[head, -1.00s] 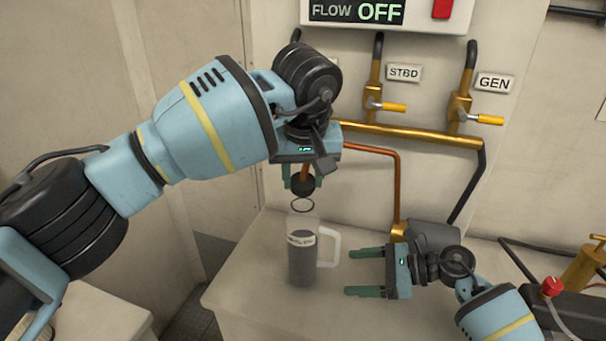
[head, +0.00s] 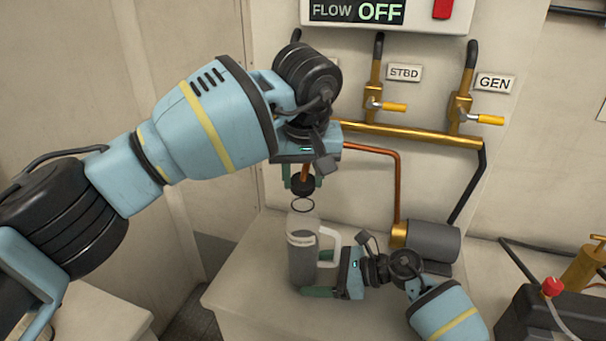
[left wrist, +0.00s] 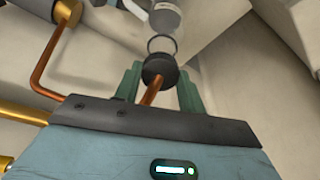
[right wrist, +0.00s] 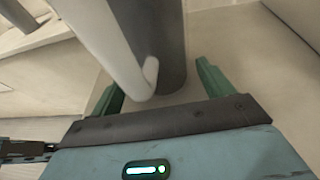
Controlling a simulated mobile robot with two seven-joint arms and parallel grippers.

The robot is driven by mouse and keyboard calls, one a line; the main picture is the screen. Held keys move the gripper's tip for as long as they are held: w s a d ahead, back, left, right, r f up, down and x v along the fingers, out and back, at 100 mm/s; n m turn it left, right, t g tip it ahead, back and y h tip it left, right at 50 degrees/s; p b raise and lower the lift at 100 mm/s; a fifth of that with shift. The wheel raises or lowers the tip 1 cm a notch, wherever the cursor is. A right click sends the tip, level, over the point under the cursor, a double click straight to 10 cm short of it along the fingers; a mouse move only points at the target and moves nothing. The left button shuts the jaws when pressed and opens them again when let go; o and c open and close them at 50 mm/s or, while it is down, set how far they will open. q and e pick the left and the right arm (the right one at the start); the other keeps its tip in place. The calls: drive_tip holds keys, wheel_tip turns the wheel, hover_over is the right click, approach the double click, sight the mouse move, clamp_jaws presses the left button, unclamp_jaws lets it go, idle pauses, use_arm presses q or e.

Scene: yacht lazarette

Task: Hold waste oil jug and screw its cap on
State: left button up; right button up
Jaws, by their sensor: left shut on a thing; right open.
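The waste oil jug (head: 303,258) stands upright on the bench, translucent with dark contents and a pale handle (head: 328,240) on its right. A thin dark ring (head: 303,204) shows at its top. My left gripper (head: 302,186) is shut above the jug, with a round black cap (head: 302,182) at its fingertips. The left wrist view shows the cap (left wrist: 160,70) between the fingers, over the ring. My right gripper (head: 320,275) is open low at the jug's right side. In the right wrist view the jug (right wrist: 172,50) and handle lie between its fingers; contact is unclear.
A copper pipe (head: 398,190) runs down the wall behind and also appears just above the cap. A grey cylinder (head: 433,242) lies right of the jug. Brass valves (head: 460,105) are on the wall. The bench front (head: 245,285) left of the jug is clear.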

drive_tip(key=c, duration=0.7)
drive_tip(key=shift+c, duration=0.2)
use_arm(q)
drive_tip(key=shift+s, duration=0.2)
idle(0.5)
drive_tip(key=shift+f, duration=1.45)
use_arm(e)
drive_tip(key=shift+f, duration=0.1)
idle(1.4)
use_arm(q)
drive_tip(key=shift+r, duration=0.2)
drive_tip(key=shift+r, duration=0.95)
drive_tip(key=shift+f, duration=0.9)
idle(1.4)
